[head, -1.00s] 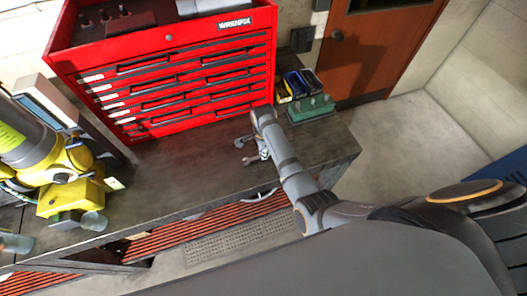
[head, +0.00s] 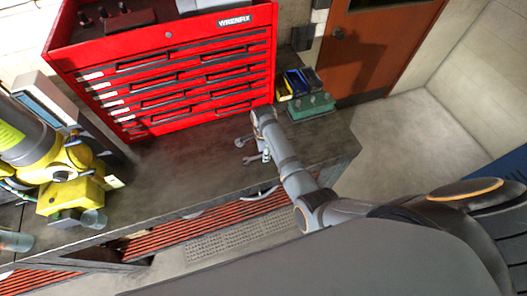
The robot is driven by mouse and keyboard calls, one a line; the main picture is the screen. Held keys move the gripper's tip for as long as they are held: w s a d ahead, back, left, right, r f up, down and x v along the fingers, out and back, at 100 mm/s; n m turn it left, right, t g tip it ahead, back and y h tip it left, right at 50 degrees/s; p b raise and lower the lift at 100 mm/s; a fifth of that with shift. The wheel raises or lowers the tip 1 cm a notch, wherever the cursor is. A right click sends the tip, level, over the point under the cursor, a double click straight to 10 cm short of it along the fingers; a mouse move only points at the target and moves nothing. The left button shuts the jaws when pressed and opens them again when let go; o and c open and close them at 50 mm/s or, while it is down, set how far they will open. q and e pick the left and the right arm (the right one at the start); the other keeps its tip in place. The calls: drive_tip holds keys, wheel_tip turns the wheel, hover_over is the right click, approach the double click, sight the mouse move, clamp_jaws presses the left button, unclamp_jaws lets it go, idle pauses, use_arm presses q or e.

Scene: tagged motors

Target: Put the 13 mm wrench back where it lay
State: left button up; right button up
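My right arm reaches in from the right over the workbench (head: 190,180). Its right gripper (head: 258,154) is small and mostly hidden against the wrist, low over the bench top. I cannot tell whether its fingers are open or shut. Small grey wrench-like shapes show just left of it: one wrench-like shape (head: 243,140) and another a little lower (head: 250,158). They are too small to read a size or to tell whether either touches the gripper. My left gripper is not in view.
A red tool chest (head: 180,85) stands at the back of the bench. A yellow motor (head: 70,190) with a pale tag stands at the left. A green block (head: 310,107) and small blue and yellow bins (head: 292,83) sit at the back right. The middle bench is clear.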

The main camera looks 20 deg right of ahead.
wheel_tip(320, 180, up, 8)
drive_tip(key=shift+f, duration=0.25)
idle(0.5)
